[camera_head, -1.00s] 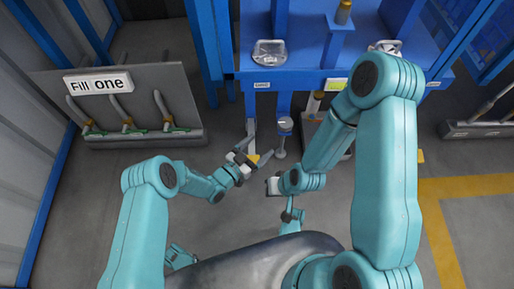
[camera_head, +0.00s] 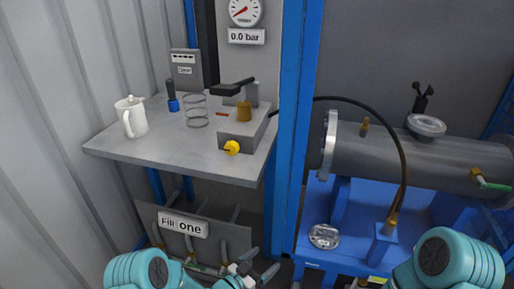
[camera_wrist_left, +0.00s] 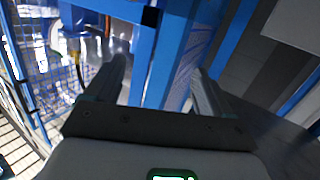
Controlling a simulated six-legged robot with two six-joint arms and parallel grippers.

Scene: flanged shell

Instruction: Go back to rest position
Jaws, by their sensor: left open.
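My left gripper (camera_head: 262,272) shows at the bottom edge of the head view, in front of the low rack marked "Fill one". Its two fingers are spread apart with nothing between them. In the left wrist view, the open fingers (camera_wrist_left: 158,82) frame a blue upright post behind them. My right arm shows only as a teal joint at the bottom right of the head view. My right gripper is not visible there.
A grey worktable (camera_head: 180,150) at the left holds a white jug (camera_head: 131,118), a wire coil and a pump block (camera_head: 243,127). A blue post (camera_head: 294,130) divides it from the grey horizontal cylinder (camera_head: 375,155) on a blue stand. The rack (camera_head: 203,238) stands low under the table.

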